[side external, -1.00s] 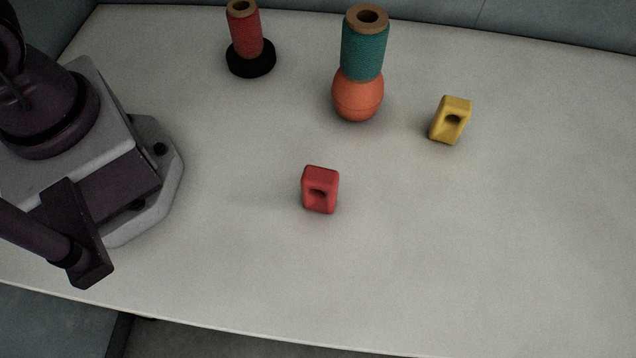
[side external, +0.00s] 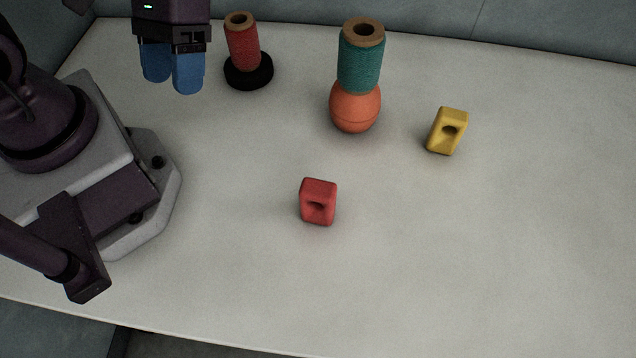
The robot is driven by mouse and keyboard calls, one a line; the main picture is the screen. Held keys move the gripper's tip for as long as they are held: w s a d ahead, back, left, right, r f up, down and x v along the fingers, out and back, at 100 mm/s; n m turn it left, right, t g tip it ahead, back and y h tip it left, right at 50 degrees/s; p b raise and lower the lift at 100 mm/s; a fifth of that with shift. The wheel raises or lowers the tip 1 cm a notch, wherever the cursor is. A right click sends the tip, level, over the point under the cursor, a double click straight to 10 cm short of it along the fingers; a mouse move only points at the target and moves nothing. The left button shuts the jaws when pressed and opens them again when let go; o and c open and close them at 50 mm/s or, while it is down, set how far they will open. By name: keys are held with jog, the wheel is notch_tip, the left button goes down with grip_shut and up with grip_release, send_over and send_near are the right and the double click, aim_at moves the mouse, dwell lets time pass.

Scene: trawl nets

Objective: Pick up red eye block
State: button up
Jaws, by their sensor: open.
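The red eye block (side external: 318,202) stands on the pale table near the middle of the side external view. It is a small rounded block with a hole in its face. My gripper (side external: 172,82) has blue fingertips and is at the top left, above the table. It is well away from the red block, up and to the left of it in the picture. It is open, with nothing visible between the fingers.
A yellow eye block (side external: 447,131) stands to the right. A teal spool (side external: 361,68) sits on an orange ball (side external: 355,106) behind the red block. A red spool (side external: 242,46) stands on a black disc (side external: 249,72) near my gripper. The table's front and right are clear.

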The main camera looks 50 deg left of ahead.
jog(key=s+d+f+n+g+h, duration=0.4)
jog(key=d+h, duration=0.4)
jog(key=n+t+h, duration=0.4)
jog(key=n+t, duration=1.4)
jog(key=n, duration=0.1)
send_near(336, 193)
jog(key=s+d, duration=0.1)
jog(key=s+d+r, duration=0.1)
jog(key=s, duration=0.1)
jog(key=shift+s+d+r, duration=0.15)
jog(key=shift+d, duration=0.25)
jog(key=shift+w+a+f+t+y, duration=0.3)
jog(key=shift+w+t+y, duration=0.15)
jog(key=shift+w+t, duration=0.1)
jog(key=shift+w+a+f+t+y, duration=0.2)
jog(key=shift+w+a+t+y, duration=0.15)
jog(key=shift+w+t+y, duration=0.15)
jog(key=shift+w, duration=0.25)
jog(key=shift+w+d, duration=0.2)
jog(key=shift+d, duration=0.2)
jog(key=shift+x, duration=3.2)
jog(key=c, duration=1.1)
